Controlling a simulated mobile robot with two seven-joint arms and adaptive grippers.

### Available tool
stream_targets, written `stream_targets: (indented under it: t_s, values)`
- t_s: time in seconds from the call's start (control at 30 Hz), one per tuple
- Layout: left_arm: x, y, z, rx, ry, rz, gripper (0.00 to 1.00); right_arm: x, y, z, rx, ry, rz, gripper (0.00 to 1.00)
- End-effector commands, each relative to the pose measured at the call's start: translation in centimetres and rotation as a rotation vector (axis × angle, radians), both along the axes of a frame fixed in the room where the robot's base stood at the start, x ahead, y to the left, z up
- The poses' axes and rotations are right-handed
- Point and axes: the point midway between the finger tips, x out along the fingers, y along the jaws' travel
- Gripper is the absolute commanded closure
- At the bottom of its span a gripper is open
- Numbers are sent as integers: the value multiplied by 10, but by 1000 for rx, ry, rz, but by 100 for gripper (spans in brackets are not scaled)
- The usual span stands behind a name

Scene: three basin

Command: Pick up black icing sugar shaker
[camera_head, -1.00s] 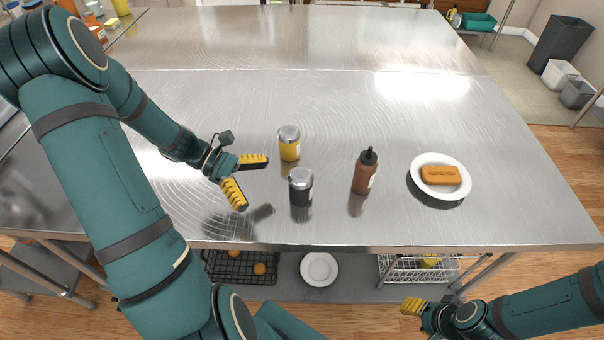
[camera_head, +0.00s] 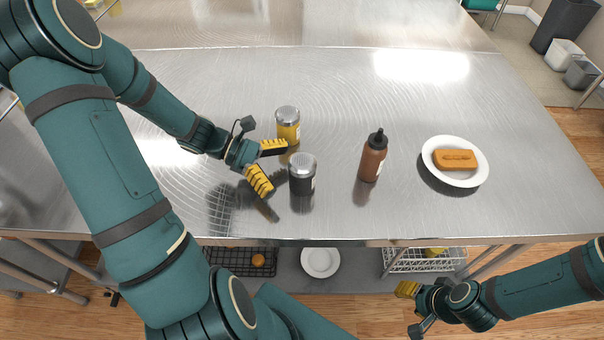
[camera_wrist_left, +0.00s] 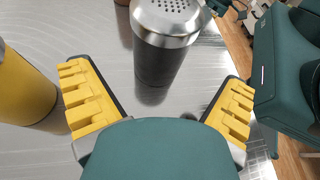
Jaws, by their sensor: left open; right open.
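The black icing sugar shaker (camera_head: 302,176) stands upright on the steel table, with a silver perforated lid. In the left wrist view the black shaker (camera_wrist_left: 160,58) is ahead of and between the spread fingers. My left gripper (camera_head: 268,164) is open and empty, just left of the black shaker in the head view. Its yellow pads also show in the left wrist view (camera_wrist_left: 160,103). My right gripper (camera_head: 410,308) is at the lower right, in front of the table's edge and away from the shaker. Its fingertips are hard to make out.
A yellow shaker (camera_head: 287,124) stands close behind the left gripper's upper finger. A brown squeeze bottle (camera_head: 372,157) stands to the right. A white plate (camera_head: 480,174) with an orange-brown bar lies further right. The table's back is clear.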

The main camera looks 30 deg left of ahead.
Motion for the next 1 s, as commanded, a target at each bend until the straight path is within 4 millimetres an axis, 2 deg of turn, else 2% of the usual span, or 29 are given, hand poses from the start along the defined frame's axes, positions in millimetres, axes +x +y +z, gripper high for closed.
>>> stream_targets:
  t_s: [0.17, 0.47, 0.77, 1.0]
  values:
    - [4, -10, -5, 0, 0, -2, 0, 1, 0, -4, 0, -2, -1, 53]
    - [17, -45, -19, -1, 0, -2, 0, 3, 0, -16, -1, -8, -2, 53]
    - [19, -49, -20, 1, 0, 0, 0, 3, 0, -16, -1, -9, -2, 53]
    - [19, -48, -20, 1, 0, 0, 78, 3, 0, -16, -1, -9, -2, 53]
